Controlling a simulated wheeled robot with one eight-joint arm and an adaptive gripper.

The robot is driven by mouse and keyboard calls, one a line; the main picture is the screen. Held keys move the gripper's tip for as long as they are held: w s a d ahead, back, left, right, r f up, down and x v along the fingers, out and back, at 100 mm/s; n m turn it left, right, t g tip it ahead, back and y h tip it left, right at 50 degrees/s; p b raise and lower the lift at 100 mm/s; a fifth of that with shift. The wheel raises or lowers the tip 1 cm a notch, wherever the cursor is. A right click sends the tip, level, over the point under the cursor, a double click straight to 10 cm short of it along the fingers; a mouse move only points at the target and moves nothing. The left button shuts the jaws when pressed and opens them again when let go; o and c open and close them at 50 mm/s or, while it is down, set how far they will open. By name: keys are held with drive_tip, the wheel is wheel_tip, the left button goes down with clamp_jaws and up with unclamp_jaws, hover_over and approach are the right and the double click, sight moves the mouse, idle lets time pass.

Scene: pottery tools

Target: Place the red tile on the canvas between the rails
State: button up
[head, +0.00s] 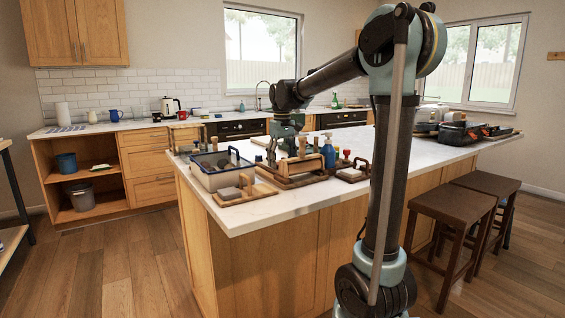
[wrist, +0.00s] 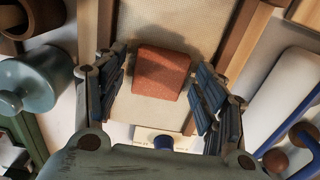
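The red tile (wrist: 162,72) shows in the wrist view on the beige canvas (wrist: 165,25), between two wooden rails. One rail (wrist: 246,45) runs along the canvas's right side. My gripper (wrist: 160,66) is open, with one dark finger on each side of the tile and a narrow gap beside each. The tile looks to lie on the canvas, though its underside is hidden. In the head view my gripper (head: 272,152) is low over the wooden frame on the island, and the tile cannot be made out there.
A grey-white bin (head: 222,180) stands left of the frame on the white island top (head: 300,200). A blue bottle (head: 328,153) and small wooden-handled tools stand close to the right. A teal-grey cylinder (wrist: 38,80) is left of the gripper.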

drive_tip(key=shift+r, duration=0.15)
wheel_tip(320, 180, up, 12)
idle(0.7)
